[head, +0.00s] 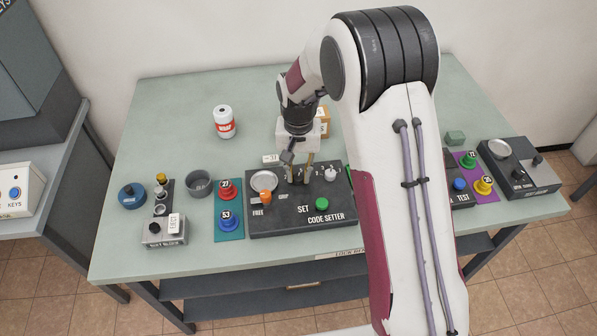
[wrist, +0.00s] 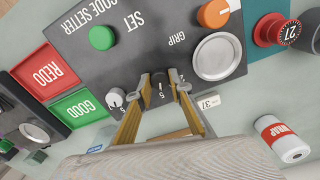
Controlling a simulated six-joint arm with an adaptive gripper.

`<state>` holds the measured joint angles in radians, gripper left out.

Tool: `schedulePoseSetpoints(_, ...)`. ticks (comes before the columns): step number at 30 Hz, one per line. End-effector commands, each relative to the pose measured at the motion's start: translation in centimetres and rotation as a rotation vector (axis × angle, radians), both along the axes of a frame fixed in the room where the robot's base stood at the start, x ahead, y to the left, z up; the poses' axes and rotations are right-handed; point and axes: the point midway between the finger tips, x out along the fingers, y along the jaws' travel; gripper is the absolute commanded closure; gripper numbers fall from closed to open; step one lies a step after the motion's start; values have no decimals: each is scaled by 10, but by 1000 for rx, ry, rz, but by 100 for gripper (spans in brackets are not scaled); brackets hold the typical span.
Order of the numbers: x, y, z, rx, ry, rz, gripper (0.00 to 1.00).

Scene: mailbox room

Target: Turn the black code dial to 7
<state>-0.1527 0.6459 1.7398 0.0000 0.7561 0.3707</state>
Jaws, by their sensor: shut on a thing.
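The black code dial (wrist: 160,86) is on the dark code setter panel (wrist: 130,62), with a small white number mark near it; I cannot read its setting. My gripper (wrist: 165,80) points down at the panel and is shut on the dial, with a tan finger on either side. In the head view my gripper (head: 301,177) is over the back middle of the code setter panel (head: 270,222), where its fingers hide most of the dial. A pale knob (wrist: 116,97) sits just beside the dial.
The panel also bears a green button (head: 322,204), an orange knob (head: 265,198) and a metal dish (head: 264,181). A small white tag (wrist: 209,101) lies close behind the panel. A red-and-white can (head: 224,122) stands at the back left. Table is clear around the can.

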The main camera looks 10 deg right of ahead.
Motion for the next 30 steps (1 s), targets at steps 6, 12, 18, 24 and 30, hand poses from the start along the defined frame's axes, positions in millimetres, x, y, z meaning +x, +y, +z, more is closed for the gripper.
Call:
schedulePoseSetpoints(6,0,0,0,0,-1,-186,100)
schedulePoseSetpoints(12,0,0,0,0,-1,-348,100)
schedulePoseSetpoints(18,0,0,0,0,-1,-476,100)
schedulePoseSetpoints(24,0,0,0,0,-1,-553,100)
schedulePoseSetpoints(30,0,0,0,1,-1,-581,100)
